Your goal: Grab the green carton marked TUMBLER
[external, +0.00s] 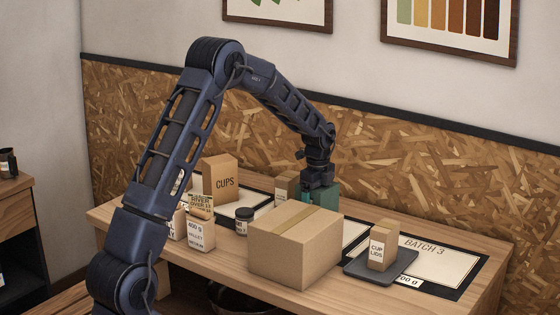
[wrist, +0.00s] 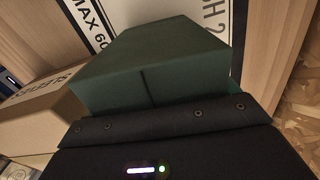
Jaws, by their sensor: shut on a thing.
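A green carton (external: 325,196) stands on the wooden table behind the large cardboard box in the external view. My gripper (external: 320,188) is over it from above and shut on it. In the wrist view the green carton (wrist: 155,65) fills the middle, held at the dark edge of my gripper (wrist: 165,125). No TUMBLER marking shows on the faces in view. The carton's lower part is hidden behind the box in the external view, so I cannot tell whether it touches the table.
A large cardboard box (external: 295,248) stands right in front of the carton. A CUP LIDS carton (external: 382,249) sits on a dark tray (external: 358,268) at right. A CUPS carton (external: 220,180), a small jar (external: 244,221) and a white-labelled bag (external: 200,234) stand at left. The BATCH 3 mat (external: 455,262) is partly bare.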

